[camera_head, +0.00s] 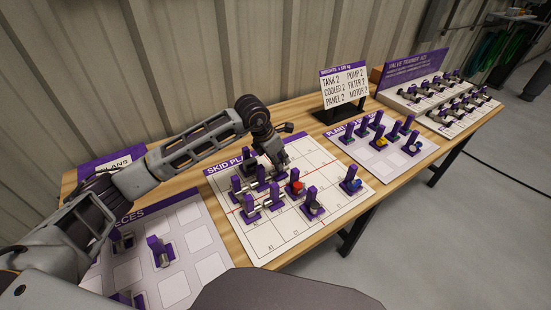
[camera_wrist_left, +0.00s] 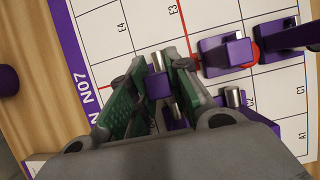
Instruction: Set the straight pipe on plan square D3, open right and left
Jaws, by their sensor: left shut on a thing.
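My left gripper (camera_head: 276,163) reaches over the skid plan board (camera_head: 318,156), at the back of the pieces standing there. In the left wrist view the green-padded fingers (camera_wrist_left: 157,82) are shut on a purple piece with a silver pipe end, the straight pipe (camera_wrist_left: 156,62). It is low over the board or on it; I cannot tell whether it touches. The square under it is hidden by the gripper, so I cannot read its label. In the head view the gripper mostly hides the pipe. My right gripper is not in view.
Several purple pieces stand close by on the board, including one with a red part (camera_head: 295,188) and one with a dark block (camera_head: 313,203). A blue-marked piece (camera_head: 351,184) stands at the right. The pieces tray (camera_head: 197,238) is at left, the weights sign (camera_head: 344,87) behind.

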